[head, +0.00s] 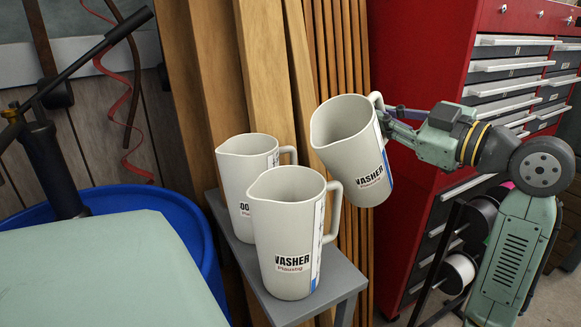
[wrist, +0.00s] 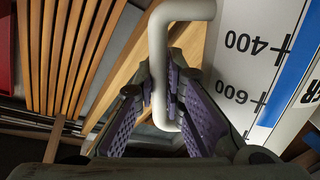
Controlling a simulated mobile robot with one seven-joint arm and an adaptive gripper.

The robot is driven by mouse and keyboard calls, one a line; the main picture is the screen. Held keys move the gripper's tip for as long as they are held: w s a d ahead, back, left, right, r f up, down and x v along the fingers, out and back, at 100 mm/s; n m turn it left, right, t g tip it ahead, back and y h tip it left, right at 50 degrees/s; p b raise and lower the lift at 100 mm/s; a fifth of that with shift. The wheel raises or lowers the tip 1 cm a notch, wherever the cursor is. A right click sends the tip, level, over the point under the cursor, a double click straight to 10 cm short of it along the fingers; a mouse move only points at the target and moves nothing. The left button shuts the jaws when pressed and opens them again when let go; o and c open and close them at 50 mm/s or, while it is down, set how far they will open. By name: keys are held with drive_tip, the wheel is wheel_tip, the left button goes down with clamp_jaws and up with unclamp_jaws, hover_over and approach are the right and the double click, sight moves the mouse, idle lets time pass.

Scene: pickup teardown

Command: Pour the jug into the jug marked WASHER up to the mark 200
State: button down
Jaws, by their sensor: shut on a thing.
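My gripper (head: 384,114) is shut on the handle of a cream jug (head: 345,140) labelled WASHER. The held jug is in the air, tilted with its spout side toward the left. In the wrist view my gripper (wrist: 165,105) closes around the white handle (wrist: 160,60), and the held jug's scale (wrist: 245,65) shows 400 and 600. Another cream jug labelled WASHER (head: 285,235) stands upright on a grey stand, lower left of the held jug and apart from it. Its scale strip faces right and its numbers are unreadable. No liquid or stream shows.
A third cream jug (head: 238,180), its label partly hidden, stands behind the front jug on the grey stand (head: 335,288). Wooden boards (head: 270,60) lean behind. A red tool cabinet (head: 425,100) stands right. A blue drum (head: 200,235) is at left.

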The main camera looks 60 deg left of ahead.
drive_tip(key=w+f+m+p, duration=0.1)
drive_tip(key=w+f+m, duration=0.2)
drive_tip(key=f+m, duration=0.2)
drive_tip(key=shift+w+a+m, duration=0.25)
drive_tip(key=shift+w+m, duration=0.1)
drive_tip(key=shift+m, duration=0.45)
idle(0.4)
drive_tip(key=shift+f, duration=0.1)
